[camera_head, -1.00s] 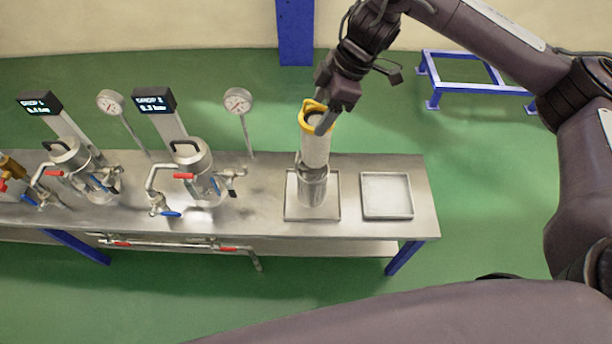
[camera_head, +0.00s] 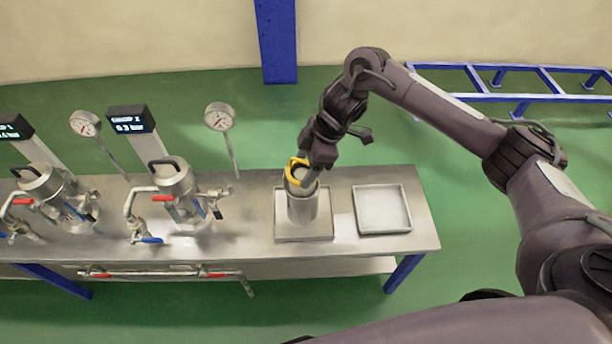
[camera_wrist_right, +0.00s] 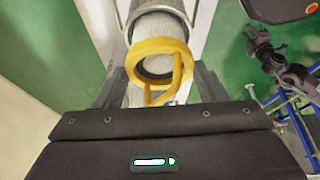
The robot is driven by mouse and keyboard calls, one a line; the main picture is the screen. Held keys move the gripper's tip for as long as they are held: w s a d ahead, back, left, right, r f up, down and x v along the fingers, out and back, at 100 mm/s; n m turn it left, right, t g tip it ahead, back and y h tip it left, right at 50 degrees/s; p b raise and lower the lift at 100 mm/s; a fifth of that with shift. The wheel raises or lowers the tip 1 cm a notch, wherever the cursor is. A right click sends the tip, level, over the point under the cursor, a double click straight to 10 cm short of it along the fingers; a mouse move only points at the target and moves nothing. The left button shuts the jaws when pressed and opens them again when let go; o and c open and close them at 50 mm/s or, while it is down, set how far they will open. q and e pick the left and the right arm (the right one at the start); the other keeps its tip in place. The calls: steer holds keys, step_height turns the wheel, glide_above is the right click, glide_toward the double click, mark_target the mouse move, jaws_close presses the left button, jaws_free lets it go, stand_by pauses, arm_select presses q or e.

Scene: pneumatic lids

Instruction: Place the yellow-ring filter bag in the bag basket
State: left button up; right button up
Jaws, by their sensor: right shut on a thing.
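The yellow-ring filter bag (camera_head: 297,172) is mostly down inside the metal bag basket (camera_head: 302,209), with its yellow ring and a little of the pale bag showing at the top. The basket stands upright on a shallow square tray (camera_head: 326,232). My right gripper (camera_head: 311,180) is at the ring, shut on the bag's yellow handle. In the right wrist view the yellow ring (camera_wrist_right: 160,52) and its handle sit between the fingers, with the grey bag mouth inside the ring. My left gripper is not in view.
An empty square tray (camera_head: 382,209) lies right of the basket on the steel bench (camera_head: 425,238). Two metal filter housings with valves, gauges and displays (camera_head: 131,120) stand to the left. A blue frame (camera_head: 520,97) is on the floor behind.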

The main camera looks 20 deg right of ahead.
step_height(320, 180, down, 4)
steer(key=shift+f, duration=0.1)
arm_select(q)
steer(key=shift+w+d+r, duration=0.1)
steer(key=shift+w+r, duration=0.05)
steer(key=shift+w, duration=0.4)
arm_select(e)
steer(key=o, duration=1.3)
